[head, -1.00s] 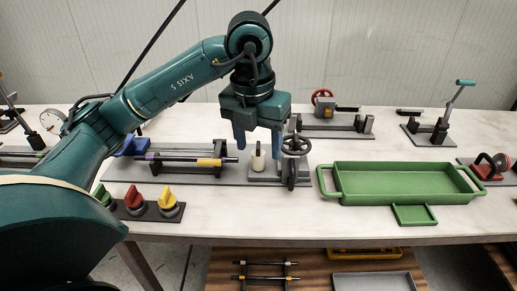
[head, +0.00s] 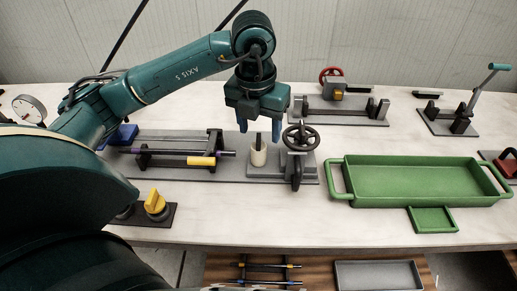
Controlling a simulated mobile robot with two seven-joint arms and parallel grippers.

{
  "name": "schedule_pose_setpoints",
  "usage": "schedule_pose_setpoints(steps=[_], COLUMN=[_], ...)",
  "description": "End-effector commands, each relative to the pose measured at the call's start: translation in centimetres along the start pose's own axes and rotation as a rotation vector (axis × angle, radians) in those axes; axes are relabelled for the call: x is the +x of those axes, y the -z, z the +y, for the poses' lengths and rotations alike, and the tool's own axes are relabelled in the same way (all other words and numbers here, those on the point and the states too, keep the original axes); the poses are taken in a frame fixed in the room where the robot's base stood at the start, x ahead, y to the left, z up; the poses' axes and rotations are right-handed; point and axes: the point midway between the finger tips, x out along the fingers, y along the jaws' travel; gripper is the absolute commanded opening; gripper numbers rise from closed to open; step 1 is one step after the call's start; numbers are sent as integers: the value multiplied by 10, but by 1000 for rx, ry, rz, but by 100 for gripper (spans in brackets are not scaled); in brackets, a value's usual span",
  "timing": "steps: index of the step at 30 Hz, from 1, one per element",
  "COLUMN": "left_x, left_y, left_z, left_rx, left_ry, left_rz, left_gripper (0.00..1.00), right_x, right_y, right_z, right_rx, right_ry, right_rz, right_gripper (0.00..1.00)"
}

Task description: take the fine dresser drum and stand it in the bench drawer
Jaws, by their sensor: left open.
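A cream cylinder with a dark upright pin (head: 258,156) stands on a grey base plate left of a black handwheel; it looks like the dresser drum, but I cannot tell its grade. My left gripper (head: 259,132) points down over it, open, with its blue fingers apart on either side of the pin. I see no grip on the cylinder. Under the bench is a brown wooden surface (head: 222,272), possibly the bench drawer, holding a rack of dark rods (head: 265,267) and a grey tray (head: 379,276). My right gripper is not in view.
The black handwheel (head: 300,138) stands close right of the left gripper. A rod fixture (head: 180,150) lies to its left. A yellow knob (head: 155,202) stands front left. The front bench strip is mostly clear.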

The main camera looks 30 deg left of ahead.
Motion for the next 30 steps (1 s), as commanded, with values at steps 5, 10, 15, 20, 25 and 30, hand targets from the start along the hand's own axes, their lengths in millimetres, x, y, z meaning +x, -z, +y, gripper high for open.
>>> schedule_pose_setpoints(steps=[5, 10, 15, 20, 25, 30], left_x=[13, 32, 57, 65, 65, 65], left_y=[0, 4, 6, 5, 5, 5], left_z=[0, 3, 3, 3, 3, 3], left_rx=[1, 0, 0, 1, 1, 1], left_ry=[0, -3, 0, 0, 1, 0], left_rz=[0, 5, 2, -1, -2, -1], left_gripper=[56, 56, 56, 56, 56, 42], right_x=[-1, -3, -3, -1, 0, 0], right_y=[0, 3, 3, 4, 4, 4], right_z=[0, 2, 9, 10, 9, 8], right_rx=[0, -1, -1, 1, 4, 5], right_ry=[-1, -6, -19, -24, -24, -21], right_rz=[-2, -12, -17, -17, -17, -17], right_gripper=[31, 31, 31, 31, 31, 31])
